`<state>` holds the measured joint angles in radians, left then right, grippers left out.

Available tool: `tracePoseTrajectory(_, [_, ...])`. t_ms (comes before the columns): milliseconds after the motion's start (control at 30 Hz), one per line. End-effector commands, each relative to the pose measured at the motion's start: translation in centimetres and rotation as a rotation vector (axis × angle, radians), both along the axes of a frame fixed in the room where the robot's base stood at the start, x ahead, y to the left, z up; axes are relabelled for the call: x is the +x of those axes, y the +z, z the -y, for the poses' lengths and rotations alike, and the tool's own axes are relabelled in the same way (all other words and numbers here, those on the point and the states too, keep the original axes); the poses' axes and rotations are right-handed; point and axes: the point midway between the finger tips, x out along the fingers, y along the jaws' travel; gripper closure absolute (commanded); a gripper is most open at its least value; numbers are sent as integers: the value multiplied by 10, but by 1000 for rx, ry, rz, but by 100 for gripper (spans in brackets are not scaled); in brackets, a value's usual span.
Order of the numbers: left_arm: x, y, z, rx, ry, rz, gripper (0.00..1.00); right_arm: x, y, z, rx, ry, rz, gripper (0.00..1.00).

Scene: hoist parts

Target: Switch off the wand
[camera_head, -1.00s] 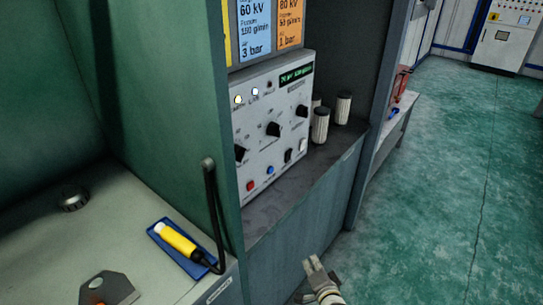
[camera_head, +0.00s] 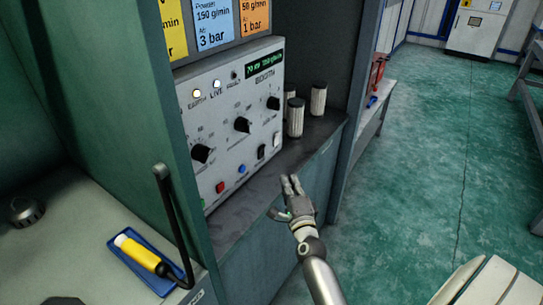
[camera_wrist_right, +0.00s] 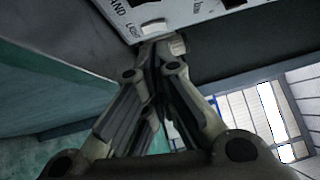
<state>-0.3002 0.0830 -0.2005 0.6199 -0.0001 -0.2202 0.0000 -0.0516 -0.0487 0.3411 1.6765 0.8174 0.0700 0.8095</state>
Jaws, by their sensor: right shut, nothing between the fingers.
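The grey control panel (camera_head: 225,125) stands upright in the booth's side bay. Along its lower edge are a red button (camera_head: 220,187), a blue button (camera_head: 242,169), a black rocker switch (camera_head: 261,152) and a white rocker switch (camera_head: 276,140). The yellow wand (camera_head: 138,251) lies in a blue tray (camera_head: 152,281) on the left bench. My right gripper (camera_head: 291,184) is shut and empty, in front of and below the panel's lower right corner. In the right wrist view its fingertips (camera_wrist_right: 158,62) appear just below the panel's edge and a white switch (camera_wrist_right: 153,26). My left gripper is out of view.
Two lamps (camera_head: 206,89) on the panel are lit, and its green display (camera_head: 264,63) is on. Several white ribbed cylinders (camera_head: 318,98) stand on the shelf (camera_head: 265,188) right of the panel. The green floor (camera_head: 420,150) on the right is largely open.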

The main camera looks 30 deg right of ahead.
Motion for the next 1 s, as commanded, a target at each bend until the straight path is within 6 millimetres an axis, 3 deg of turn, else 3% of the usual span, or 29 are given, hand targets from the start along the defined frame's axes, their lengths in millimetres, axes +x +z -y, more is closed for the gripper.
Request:
tracePoseTrajectory(567, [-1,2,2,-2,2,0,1,89,9,38,-2,0,0,100])
tracePoseTrajectory(800, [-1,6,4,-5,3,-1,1,116,13,24,0,0,0,100])
tracePoseTrajectory(1000, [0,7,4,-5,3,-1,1,123,13,21,-1,1,-1,100])
